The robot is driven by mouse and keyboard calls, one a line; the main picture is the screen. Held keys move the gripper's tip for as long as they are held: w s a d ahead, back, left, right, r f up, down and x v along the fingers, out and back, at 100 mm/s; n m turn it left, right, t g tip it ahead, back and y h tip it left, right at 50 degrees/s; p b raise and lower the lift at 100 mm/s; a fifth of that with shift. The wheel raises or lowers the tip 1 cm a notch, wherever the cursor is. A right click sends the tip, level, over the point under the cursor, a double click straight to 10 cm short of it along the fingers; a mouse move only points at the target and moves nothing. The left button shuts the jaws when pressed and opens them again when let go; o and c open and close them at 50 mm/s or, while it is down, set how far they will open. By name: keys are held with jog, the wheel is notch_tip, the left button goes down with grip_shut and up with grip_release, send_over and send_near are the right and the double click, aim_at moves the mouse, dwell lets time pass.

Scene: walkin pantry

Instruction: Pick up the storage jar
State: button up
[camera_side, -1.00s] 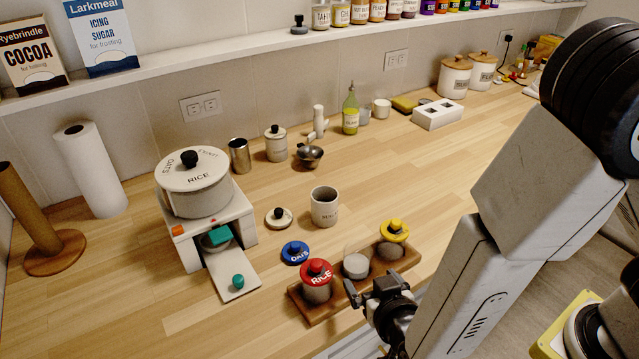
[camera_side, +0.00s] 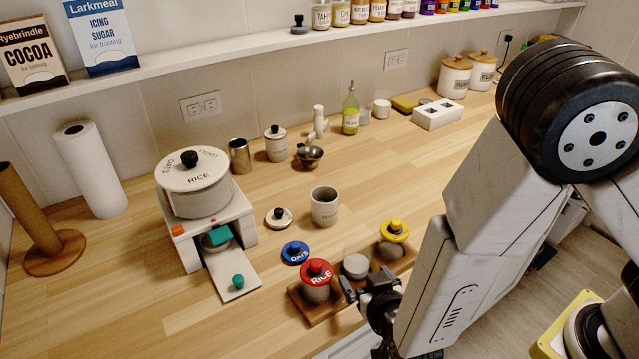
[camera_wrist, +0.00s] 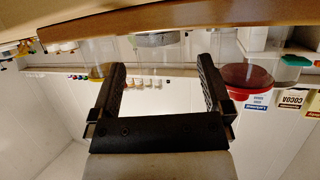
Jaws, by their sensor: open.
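Several jars stand on a wooden tray (camera_side: 315,312); I cannot tell which is the task's storage jar. A red-lidded jar marked RICE (camera_side: 317,285) is at the left, a pale jar without a coloured lid (camera_side: 355,266) in the middle, and a yellow-lidded jar (camera_side: 390,249) at the right. My gripper (camera_side: 364,282) is open and empty at the tray's front edge. In the upside-down wrist view, my open fingers (camera_wrist: 160,75) point toward the middle jar (camera_wrist: 160,39), between the yellow-lidded jar (camera_wrist: 98,55) and red-lidded jar (camera_wrist: 248,78). Contact is not visible.
A blue OATS lid (camera_side: 295,252), a pale lid (camera_side: 278,217) and an open canister (camera_side: 324,207) lie behind the tray. A stand (camera_side: 243,223) with a large RICE pot (camera_side: 195,190) is at the left. The counter between the tray and the back wall is partly clear.

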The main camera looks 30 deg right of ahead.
aim_at(362, 272)
jog(key=shift+w, duration=0.1)
jog(key=shift+x, duration=2.55)
jog(key=shift+d+f, duration=0.1)
jog(key=shift+c, duration=0.2)
jog(key=c, duration=1.2)
jog(key=shift+r, duration=5.05)
jog(key=shift+r, duration=0.1)
